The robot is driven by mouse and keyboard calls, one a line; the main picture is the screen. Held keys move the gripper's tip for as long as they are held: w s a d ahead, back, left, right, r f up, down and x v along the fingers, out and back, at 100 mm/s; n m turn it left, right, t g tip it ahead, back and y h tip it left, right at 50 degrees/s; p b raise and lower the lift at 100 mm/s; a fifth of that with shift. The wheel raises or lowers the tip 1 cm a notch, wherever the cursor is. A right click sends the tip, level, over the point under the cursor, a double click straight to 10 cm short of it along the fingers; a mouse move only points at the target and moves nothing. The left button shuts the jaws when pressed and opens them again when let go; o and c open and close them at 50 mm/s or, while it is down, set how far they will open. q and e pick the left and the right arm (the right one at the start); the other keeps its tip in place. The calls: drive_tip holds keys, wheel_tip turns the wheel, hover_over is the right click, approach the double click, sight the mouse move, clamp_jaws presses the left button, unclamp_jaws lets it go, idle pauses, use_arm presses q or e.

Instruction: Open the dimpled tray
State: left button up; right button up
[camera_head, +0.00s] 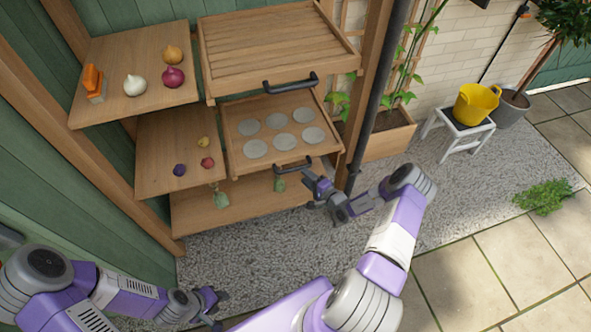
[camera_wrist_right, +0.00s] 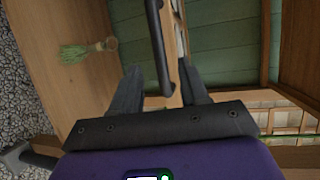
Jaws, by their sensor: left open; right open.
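The dimpled tray (camera_head: 235,157) is a wooden drawer with several round grey dimples, in the middle of the wooden shelf unit, below a slatted tray. Its front sticks out and its dimples show. Its dark bar handle (camera_head: 293,167) is on the front edge. My right gripper (camera_head: 309,190) is open just right of and below this handle. In the right wrist view, a dark handle bar (camera_wrist_right: 157,45) reaches between the open fingers (camera_wrist_right: 160,88); I cannot tell whether they touch it. My left gripper (camera_head: 213,303) is open and empty at the lower left, away from the shelves.
The slatted tray (camera_head: 275,45) with its own handle (camera_head: 290,84) overhangs above. A dark post (camera_head: 378,95) stands right of the shelves. A green bundle (camera_wrist_right: 73,54) lies on the lower board.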

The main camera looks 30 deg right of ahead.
sight(296, 168)
drive_tip(key=b+x, duration=0.2)
drive_tip(key=x, duration=0.5)
drive_tip(key=shift+w+a, duration=0.1)
clamp_jaws()
